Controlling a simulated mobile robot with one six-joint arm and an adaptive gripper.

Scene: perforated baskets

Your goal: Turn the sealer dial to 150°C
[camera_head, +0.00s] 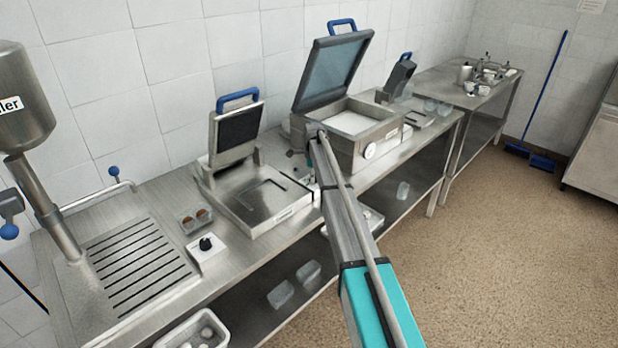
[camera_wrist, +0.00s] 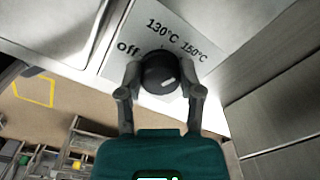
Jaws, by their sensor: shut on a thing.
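The black round dial (camera_wrist: 157,68) sits on a pale panel (camera_wrist: 205,22) in the wrist view. The panel reads "off" at the left, "130°C" at the top and "150°C" at the upper right. The dial's white mark lies on its lower right side, toward my gripper. My gripper (camera_wrist: 161,75) is shut on the dial, one finger on each side. In the head view my gripper (camera_head: 313,188) is at the bench's front, right of the flat sealer (camera_head: 262,205) with its raised blue-handled lid. My arm partly hides this spot, and the dial cannot be made out there.
A larger open-lidded machine (camera_head: 350,125) stands just behind and right of my gripper. A small box with a black knob (camera_head: 207,243) and a slotted drain plate (camera_head: 128,262) are to the left. Clear tubs (camera_head: 280,294) sit on the lower shelf.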

